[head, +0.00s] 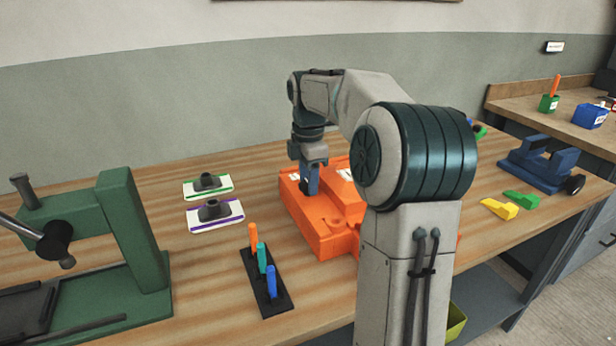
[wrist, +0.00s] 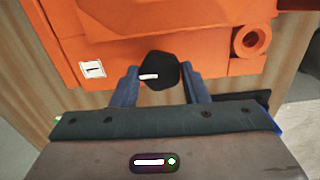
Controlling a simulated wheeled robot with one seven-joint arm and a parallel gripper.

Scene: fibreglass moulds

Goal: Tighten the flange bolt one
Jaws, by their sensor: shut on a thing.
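The orange mould (head: 322,228) lies on the wooden bench, and it fills the upper part of the wrist view (wrist: 180,28). A black bolt head with a white mark, flange bolt one (wrist: 162,66), stands at the mould's edge beside a small white label (wrist: 93,69) that appears to read 1. My gripper (wrist: 160,76) has its two blue fingers on either side of this bolt head and is shut on it. In the head view my gripper (head: 310,190) points down at the mould's back left part, and the bolt is hidden there.
A green press (head: 130,230) stands at the left. Two white plates with dark knobs (head: 208,186) lie behind a black rack (head: 262,285) of coloured tools. Yellow (head: 499,209) and green (head: 522,199) wedges and a blue fixture (head: 545,165) are at the right. My arm hides part of the mould.

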